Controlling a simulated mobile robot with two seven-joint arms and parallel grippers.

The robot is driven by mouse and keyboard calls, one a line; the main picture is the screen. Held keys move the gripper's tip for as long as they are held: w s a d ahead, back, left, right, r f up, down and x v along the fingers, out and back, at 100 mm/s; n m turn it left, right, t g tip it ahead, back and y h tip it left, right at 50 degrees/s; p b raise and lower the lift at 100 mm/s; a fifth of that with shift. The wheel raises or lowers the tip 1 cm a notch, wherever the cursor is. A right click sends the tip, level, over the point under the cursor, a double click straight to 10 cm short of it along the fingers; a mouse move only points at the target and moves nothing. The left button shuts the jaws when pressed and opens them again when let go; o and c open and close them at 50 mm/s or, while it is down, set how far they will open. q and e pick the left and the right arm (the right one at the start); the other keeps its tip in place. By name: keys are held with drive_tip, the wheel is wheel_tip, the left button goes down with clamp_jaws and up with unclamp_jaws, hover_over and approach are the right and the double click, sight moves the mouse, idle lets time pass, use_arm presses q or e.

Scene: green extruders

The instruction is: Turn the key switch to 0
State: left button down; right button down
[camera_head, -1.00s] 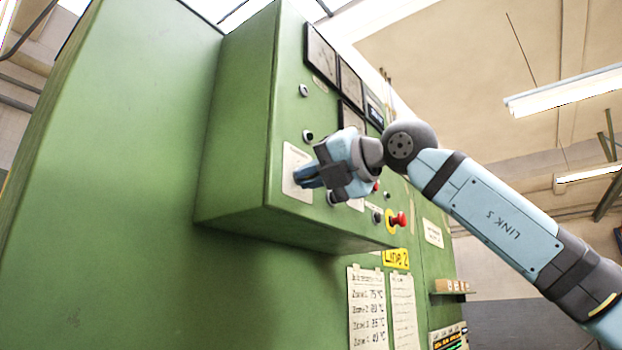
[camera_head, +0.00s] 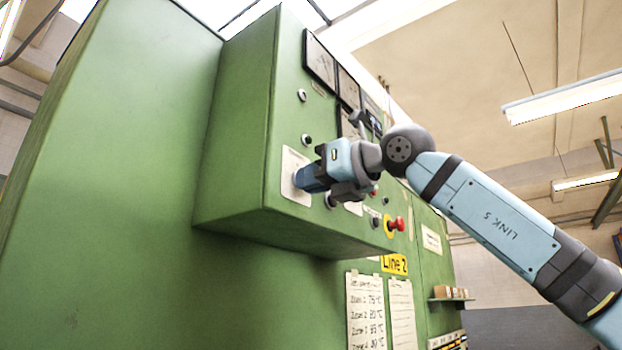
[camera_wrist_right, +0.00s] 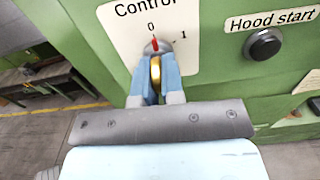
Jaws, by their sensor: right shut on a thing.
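The key switch sits on a white label plate (camera_head: 294,163) on the front of the green control box. In the right wrist view, the plate (camera_wrist_right: 190,62) reads "Control", with 0 at the top and 1 to the right. The switch's red pointer (camera_wrist_right: 155,43) points up at the 0. My right gripper (camera_head: 303,181) is at the plate, its blue fingers shut on the brass-coloured key (camera_wrist_right: 156,70). The fingers hide part of the key and the switch in the wrist view, and all of it in the head view. My left gripper is not in view.
A black "Hood start" button (camera_wrist_right: 263,44) is right of the key switch. A red emergency stop button (camera_head: 397,224) on yellow is farther along the panel. The green control box (camera_head: 245,130) juts out from the cabinet. A small shelf (camera_head: 451,298) holds small items.

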drive_tip(key=shift+n, duration=0.3)
drive_tip(key=c, duration=1.2)
unclamp_jaws()
drive_tip(key=shift+c, duration=0.2)
drive_tip(key=shift+d, duration=0.1)
drive_tip(key=shift+s+d, duration=0.2)
drive_tip(key=shift+d, duration=0.1)
drive_tip(key=b+v, duration=0.3)
drive_tip(key=v, duration=1)
